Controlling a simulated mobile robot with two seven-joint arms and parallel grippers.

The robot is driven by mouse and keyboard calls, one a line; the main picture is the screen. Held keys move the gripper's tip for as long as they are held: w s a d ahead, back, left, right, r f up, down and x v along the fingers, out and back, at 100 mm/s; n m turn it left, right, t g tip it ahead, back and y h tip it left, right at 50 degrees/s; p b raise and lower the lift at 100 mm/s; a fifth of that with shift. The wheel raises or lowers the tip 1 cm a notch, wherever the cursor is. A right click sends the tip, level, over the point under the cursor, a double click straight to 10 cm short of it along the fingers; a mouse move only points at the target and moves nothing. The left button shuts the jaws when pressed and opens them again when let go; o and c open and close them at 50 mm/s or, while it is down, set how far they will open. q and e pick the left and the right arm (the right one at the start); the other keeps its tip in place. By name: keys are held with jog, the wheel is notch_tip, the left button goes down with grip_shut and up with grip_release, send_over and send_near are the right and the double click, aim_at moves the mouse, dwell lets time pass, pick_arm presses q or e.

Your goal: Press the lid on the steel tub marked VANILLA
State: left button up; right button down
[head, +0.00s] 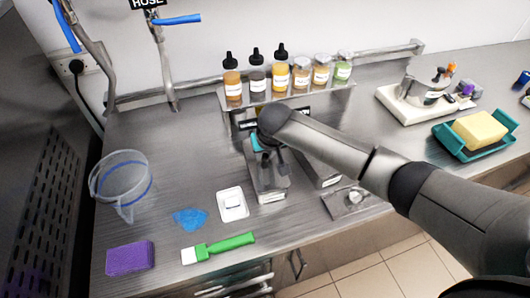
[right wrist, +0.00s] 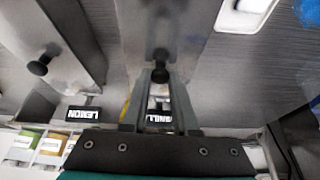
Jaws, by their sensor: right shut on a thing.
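My right gripper (head: 278,160) points down over the left of two long steel tubs in the head view. In the right wrist view the gripper (right wrist: 158,82) is shut on the black knob (right wrist: 160,73) of a steel lid (right wrist: 158,25). A black label behind the fingers, partly hidden, reads like VANILLA (right wrist: 160,118). The lid (head: 268,186) lies along the top of that tub. I cannot tell whether it is fully seated. My left gripper is not in view.
The LEMON tub's knobbed lid (right wrist: 62,50) is close beside; it also shows in the head view (head: 321,172). A shelf of bottles (head: 290,97) stands behind. A white dish (head: 232,204), green brush (head: 230,245) and loose steel plate (head: 340,207) lie nearby.

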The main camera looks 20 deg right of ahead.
jog(key=shift+p, duration=0.4)
dwell(0.6)
jog(key=c, duration=0.6)
grip_release()
jog(key=shift+o, duration=0.4)
jog(key=o, duration=0.4)
jog(key=shift+r, duration=0.1)
